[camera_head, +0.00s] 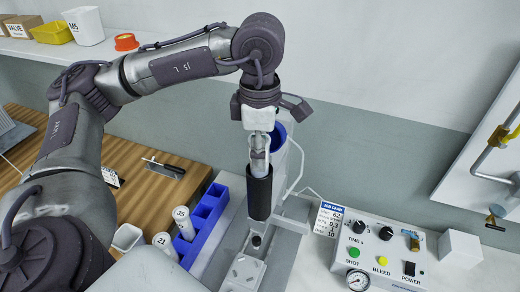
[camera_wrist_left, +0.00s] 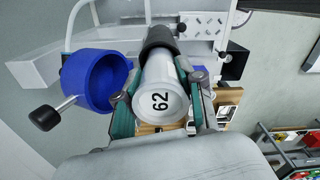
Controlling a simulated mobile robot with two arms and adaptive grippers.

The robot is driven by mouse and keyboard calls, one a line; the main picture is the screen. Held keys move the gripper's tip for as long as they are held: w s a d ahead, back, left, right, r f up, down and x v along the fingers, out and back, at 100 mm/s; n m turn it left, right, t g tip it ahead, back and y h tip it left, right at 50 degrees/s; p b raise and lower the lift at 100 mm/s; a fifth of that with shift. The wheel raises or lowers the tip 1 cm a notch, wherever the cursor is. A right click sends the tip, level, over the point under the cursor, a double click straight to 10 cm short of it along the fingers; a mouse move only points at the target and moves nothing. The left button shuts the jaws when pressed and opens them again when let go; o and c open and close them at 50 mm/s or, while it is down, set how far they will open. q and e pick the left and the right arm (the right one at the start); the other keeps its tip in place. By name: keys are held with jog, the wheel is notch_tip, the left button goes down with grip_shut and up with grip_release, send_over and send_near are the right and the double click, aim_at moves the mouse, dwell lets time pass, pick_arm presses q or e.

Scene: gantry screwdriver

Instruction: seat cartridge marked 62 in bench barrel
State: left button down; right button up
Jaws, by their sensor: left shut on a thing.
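My left gripper (camera_head: 258,148) points down over the bench and is shut on the white cartridge marked 62. In the left wrist view the cartridge (camera_wrist_left: 161,95) sits between the two green-edged fingers, its marked end facing the camera. The black barrel (camera_head: 260,196) stands upright directly below the gripper in the head view. It also shows as a dark sleeve (camera_wrist_left: 159,38) at the cartridge's far end in the left wrist view. The cartridge is in line with the barrel and meets its mouth; how deep it sits I cannot tell. My right gripper is not in view.
A blue rack (camera_head: 208,208) stands left of the barrel, with white cartridges (camera_head: 182,220) at its left. A blue cup (camera_wrist_left: 92,78) is beside the barrel.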

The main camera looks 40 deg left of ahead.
pick_arm(q)
jog(key=shift+f+b, duration=1.1)
jog(key=shift+f, duration=0.15)
jog(key=c, duration=0.6)
grip_release()
jog(key=shift+r, duration=0.1)
jog(key=shift+c, duration=0.2)
notch_tip(320, 180, up, 12)
